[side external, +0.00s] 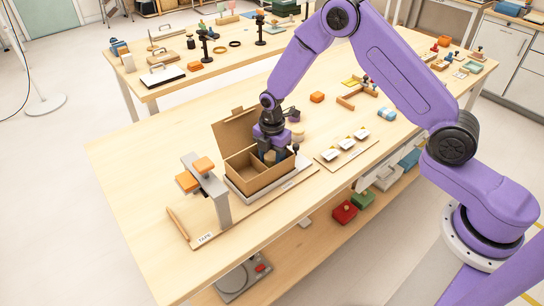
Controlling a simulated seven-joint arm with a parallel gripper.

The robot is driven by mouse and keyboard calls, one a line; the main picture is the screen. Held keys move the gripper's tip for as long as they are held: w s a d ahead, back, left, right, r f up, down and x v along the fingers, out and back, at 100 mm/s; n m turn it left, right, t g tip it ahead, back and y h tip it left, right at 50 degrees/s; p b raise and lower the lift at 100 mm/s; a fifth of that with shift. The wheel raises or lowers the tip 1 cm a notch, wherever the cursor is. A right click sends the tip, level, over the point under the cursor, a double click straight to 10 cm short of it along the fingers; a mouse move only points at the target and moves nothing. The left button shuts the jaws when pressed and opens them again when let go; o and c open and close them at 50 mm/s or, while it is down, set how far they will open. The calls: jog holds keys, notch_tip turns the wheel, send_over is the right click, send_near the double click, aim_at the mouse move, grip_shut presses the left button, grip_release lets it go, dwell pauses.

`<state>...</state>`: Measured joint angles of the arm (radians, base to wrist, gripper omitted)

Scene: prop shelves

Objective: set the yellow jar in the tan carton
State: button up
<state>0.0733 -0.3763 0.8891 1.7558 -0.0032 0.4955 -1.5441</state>
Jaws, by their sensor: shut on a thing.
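The tan carton (258,184) stands on a grey base on the table, its lid (237,129) raised at the back and a divider inside. My gripper (269,158) points down into the carton's right-hand compartment. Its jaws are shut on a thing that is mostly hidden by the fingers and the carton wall. I cannot make out its colour or shape for certain. A small pale yellowish round thing (298,134) stands behind the carton, right of my gripper; I cannot tell whether it is a jar.
A grey tape stand (218,196) with orange blocks is left of the carton. A board with several white dishes (345,144) is to the right. An orange block (317,97) and a wooden rack (356,94) lie behind. The table's left end is clear.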

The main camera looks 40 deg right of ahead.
jog(key=shift+f, duration=0.3)
jog(key=o, duration=1.2)
jog(key=c, duration=0.4)
jog(key=shift+r, duration=0.1)
notch_tip(320, 180, up, 12)
jog(key=shift+r, duration=0.25)
dwell(1.1)
dwell(0.5)
